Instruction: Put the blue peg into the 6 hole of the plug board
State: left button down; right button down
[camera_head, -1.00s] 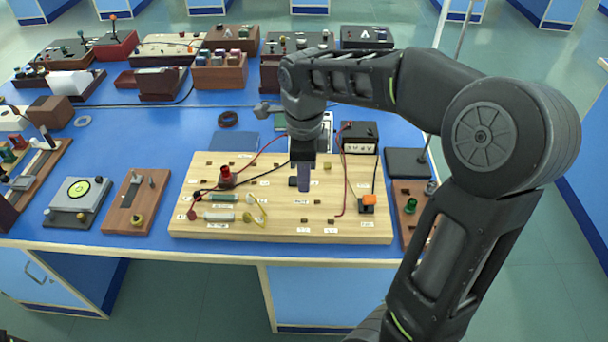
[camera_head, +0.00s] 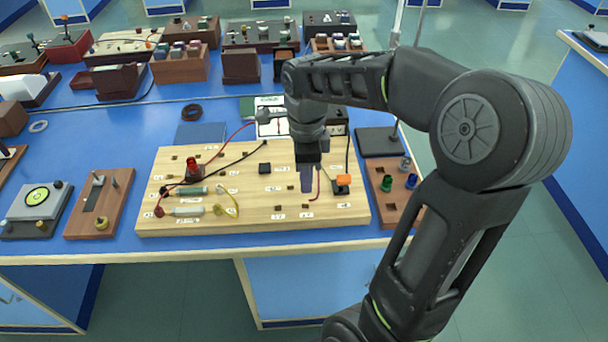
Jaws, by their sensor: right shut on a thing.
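The wooden plug board (camera_head: 150,218) lies on the blue bench, with small dark holes and white labels too small to read surely. My right gripper (camera_head: 307,163) points down over the right half of the board, shut on the blue peg (camera_head: 306,182). The peg hangs upright below the fingers; I cannot tell whether its lower end touches the board. The arm hides part of the board's back right. My left gripper is not in view.
A red post (camera_head: 193,168), resistors (camera_head: 187,211), wires and an orange-topped part (camera_head: 343,180) sit on the board. A brown tray (camera_head: 392,210) with green and blue pegs stands to its right. A wooden block with metal posts (camera_head: 99,205) is to its left.

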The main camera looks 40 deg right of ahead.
jog(key=shift+f, duration=0.15)
jog(key=shift+f+b, duration=2.6)
jog(key=shift+f, duration=0.5)
jog(key=c, duration=1.3)
grip_release()
jog(key=shift+o, duration=0.2)
jog(key=shift+r, duration=0.1)
notch_tip(320, 180, up, 8)
jog(key=shift+f, duration=0.2)
jog(key=shift+f, duration=0.1)
